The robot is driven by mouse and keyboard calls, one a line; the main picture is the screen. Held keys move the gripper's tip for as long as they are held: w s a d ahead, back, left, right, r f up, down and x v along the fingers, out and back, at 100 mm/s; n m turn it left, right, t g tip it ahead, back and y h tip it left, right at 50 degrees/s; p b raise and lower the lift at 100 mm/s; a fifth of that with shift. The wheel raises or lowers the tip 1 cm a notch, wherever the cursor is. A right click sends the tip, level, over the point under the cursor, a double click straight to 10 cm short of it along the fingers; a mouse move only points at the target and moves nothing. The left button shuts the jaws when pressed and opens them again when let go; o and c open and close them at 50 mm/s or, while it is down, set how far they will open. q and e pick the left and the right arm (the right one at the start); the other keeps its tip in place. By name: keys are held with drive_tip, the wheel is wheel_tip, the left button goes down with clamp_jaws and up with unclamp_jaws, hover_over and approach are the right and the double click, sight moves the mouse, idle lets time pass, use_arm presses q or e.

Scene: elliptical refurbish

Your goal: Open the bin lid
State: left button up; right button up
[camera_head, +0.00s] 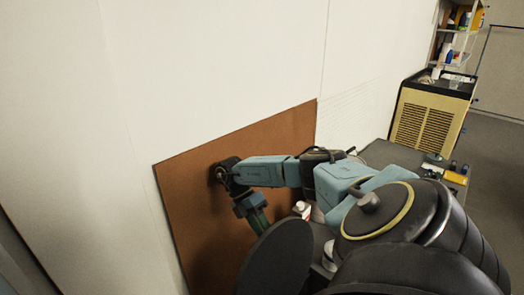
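A dark oval disc (277,262) stands tilted at the bottom centre; it looks like the bin lid, but I cannot be sure. No bin body can be made out below it. An arm of mine comes in from the right and bends down at the wrist in front of the brown board. Its end, my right gripper (258,221), reaches down to the upper left edge of the disc. The fingertips are partly hidden by the disc, so contact and finger opening cannot be told. My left gripper is not in view.
A brown board (200,215) stands against the white wall (215,70), close behind my arm. A small white container (302,209) is beside the arm. A grey counter (385,153) with small items, a beige vented cabinet (424,124) and shelves (459,30) are at the right.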

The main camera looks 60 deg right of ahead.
wheel_tip(320, 180, up, 7)
drive_tip(key=p, duration=0.1)
drive_tip(key=shift+r, duration=0.2)
idle(0.5)
